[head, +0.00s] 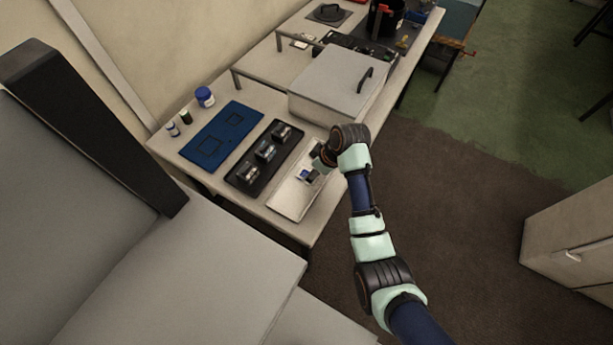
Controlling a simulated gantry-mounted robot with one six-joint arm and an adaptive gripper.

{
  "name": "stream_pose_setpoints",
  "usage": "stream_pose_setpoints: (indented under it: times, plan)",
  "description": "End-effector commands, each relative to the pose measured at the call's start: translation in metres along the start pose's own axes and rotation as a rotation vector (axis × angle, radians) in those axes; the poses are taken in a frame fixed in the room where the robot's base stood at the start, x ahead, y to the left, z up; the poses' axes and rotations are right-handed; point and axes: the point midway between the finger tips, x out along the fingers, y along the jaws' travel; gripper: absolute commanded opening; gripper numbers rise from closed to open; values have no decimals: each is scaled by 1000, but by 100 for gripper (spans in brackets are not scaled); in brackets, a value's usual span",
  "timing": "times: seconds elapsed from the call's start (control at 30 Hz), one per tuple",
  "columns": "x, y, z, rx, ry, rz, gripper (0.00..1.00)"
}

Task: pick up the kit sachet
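A small blue and white item (304,175), which looks like the kit sachet, lies on a pale tray (287,204) near the table's front edge. Its print and exact shape are too small to make out. My gripper (316,168) is over the same tray, right beside or just above the item. The wrist hides part of the gripper and the far end of the tray. I cannot tell whether the fingers are open or shut, or whether they touch the item.
A black tray (244,184) with three clear-and-dark objects lies left of the pale tray. A large grey lidded box (333,83) stands just behind my wrist. Open floor lies right of the table.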

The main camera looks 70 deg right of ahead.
Motion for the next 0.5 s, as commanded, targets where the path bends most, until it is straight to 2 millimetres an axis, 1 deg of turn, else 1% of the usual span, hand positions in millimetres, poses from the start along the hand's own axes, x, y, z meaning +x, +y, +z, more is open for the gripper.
stream_pose_setpoints:
  times: [0.03,0.1,0.2,0.43,0.47,0.5]
  plan:
    - [15,-1,1,0,-1,-2,76]
    - [27,-1,1,0,-2,-2,76]
    - [36,-1,0,0,-2,-1,76]
    - [37,-1,-1,0,0,1,76]
    - [37,-1,-1,0,0,1,73]
    - [37,-1,-1,0,0,1,66]
